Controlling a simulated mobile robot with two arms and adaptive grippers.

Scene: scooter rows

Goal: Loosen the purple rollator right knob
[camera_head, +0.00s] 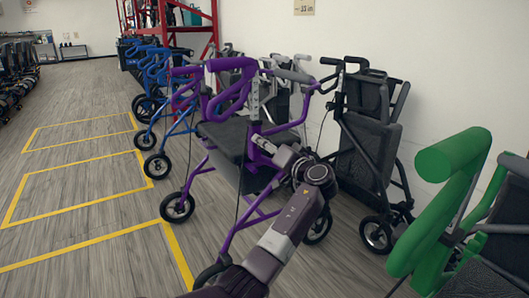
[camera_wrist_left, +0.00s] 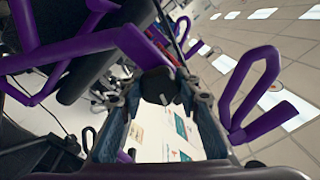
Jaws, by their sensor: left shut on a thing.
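The purple rollator (camera_head: 233,92) stands in the middle of the head view, upright on the floor with its dark seat. My left arm reaches up to it from the bottom, and my left gripper (camera_head: 257,97) is at its upper frame, by the right side. In the left wrist view the black knob (camera_wrist_left: 157,85) sits between the fingertips of my left gripper (camera_wrist_left: 165,92), beside a purple tube. The gripper is shut on this knob. In the head view the knob is hidden by the gripper and frame. My right gripper is in neither view.
A green rollator (camera_head: 452,160) stands close at the right. A black rollator (camera_head: 370,150) and grey ones stand behind along the white wall. Blue rollators (camera_head: 153,65) stand further back. The floor at the left, with yellow-lined bays (camera_head: 80,187), is clear.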

